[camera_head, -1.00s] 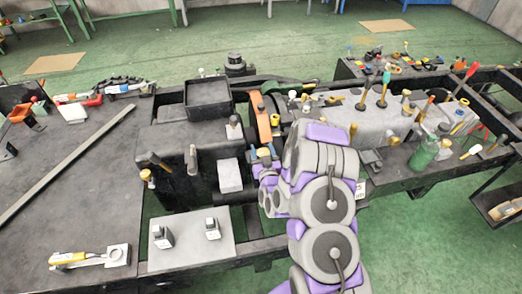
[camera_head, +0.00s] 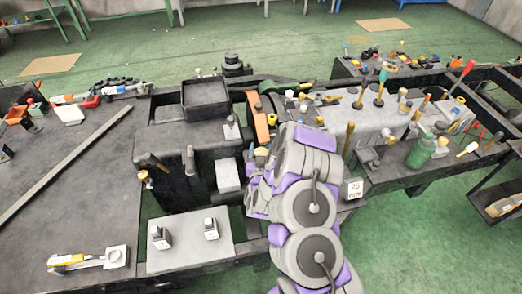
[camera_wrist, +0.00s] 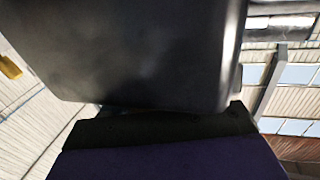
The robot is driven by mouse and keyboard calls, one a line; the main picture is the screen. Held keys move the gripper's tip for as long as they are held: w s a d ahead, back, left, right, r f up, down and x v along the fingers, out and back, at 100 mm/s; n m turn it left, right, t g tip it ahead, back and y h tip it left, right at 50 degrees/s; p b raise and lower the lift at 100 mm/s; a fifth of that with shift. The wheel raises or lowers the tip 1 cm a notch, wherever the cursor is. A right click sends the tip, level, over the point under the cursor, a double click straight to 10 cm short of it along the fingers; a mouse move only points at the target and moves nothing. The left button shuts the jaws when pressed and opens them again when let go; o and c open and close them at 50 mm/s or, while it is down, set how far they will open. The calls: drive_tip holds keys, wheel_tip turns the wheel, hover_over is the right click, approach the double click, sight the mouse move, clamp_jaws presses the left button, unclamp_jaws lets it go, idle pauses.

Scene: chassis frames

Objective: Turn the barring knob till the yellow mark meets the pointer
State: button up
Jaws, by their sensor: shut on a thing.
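My grey and purple arm reaches in from the bottom of the head view. My gripper (camera_head: 258,172) is at the machine, just below an orange curved band (camera_head: 257,117). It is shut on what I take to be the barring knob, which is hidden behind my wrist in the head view. In the wrist view a dark smooth block fills the upper middle, above a dark purple part of my gripper (camera_wrist: 170,158); the jaw tips cannot be made out. I cannot make out the yellow mark or the pointer in either view.
Left of my gripper stand a black housing with an open tray (camera_head: 207,98) and a light block (camera_head: 228,175). A grey plate (camera_head: 190,250) carries two small blocks. A green bottle (camera_head: 420,152) and several upright handles stand at right. Green floor lies beyond.

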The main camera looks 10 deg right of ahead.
drive_tip(key=o, duration=1)
drive_tip(key=shift+w+r, duration=0.1)
drive_tip(key=shift+c, duration=0.2)
drive_tip(key=shift+a+p, duration=0.25)
drive_tip(key=shift+p, duration=0.65)
